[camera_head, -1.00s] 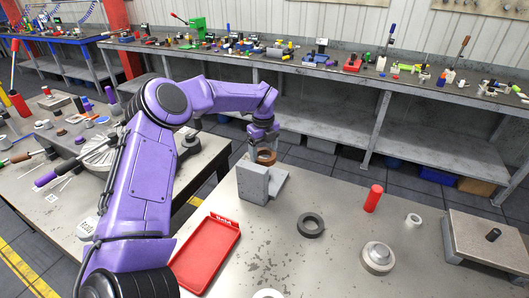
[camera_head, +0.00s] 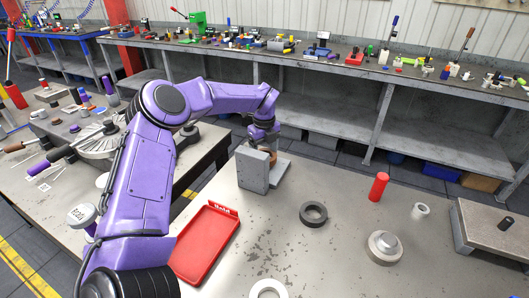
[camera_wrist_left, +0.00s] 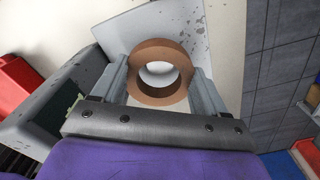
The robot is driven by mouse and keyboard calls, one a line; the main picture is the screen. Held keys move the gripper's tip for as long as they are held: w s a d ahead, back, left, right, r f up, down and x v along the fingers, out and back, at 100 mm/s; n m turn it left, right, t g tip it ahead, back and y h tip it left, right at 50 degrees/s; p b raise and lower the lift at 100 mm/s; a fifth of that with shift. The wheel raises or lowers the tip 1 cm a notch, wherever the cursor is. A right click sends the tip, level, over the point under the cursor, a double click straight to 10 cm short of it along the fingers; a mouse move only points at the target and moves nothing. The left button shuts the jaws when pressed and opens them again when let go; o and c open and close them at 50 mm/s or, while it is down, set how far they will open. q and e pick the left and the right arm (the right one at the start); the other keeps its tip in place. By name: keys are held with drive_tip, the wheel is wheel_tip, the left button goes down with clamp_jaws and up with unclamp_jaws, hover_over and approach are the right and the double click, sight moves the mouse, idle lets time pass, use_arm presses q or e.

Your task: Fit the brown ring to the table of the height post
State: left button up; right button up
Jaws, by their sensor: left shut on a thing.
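My left gripper (camera_head: 267,146) is shut on the brown ring (camera_wrist_left: 149,52), which shows clearly between its two fingers in the left wrist view. In the head view the ring is mostly hidden behind the grey upright block (camera_head: 252,171). This block and its flat plate (camera_head: 281,172) look like the height post and its table. In the left wrist view the plate (camera_wrist_left: 190,18) lies below the ring, and a pale surface shows through the hole. I cannot tell whether the ring touches the plate. My right gripper is not in view.
A red tray (camera_head: 238,222) lies on the near table, left of a dark ring (camera_head: 313,220). A red cylinder (camera_head: 378,187), a small white ring (camera_head: 419,211), a round metal part (camera_head: 384,243) and a raised plate (camera_head: 488,232) stand to the right. The table's middle is mostly clear.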

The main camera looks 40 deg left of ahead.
use_arm(q)
drive_tip(key=shift+f, duration=0.2)
idle(0.4)
drive_tip(key=shift+f+b, duration=1.25)
drive_tip(key=shift+f, duration=0.05)
drive_tip(key=o, duration=1.2)
drive_tip(key=shift+r, duration=0.1)
wheel_tip(320, 180, up, 11)
drive_tip(key=b, duration=0.1)
drive_tip(key=shift+f+b, duration=0.2)
drive_tip(key=shift+b, duration=0.2)
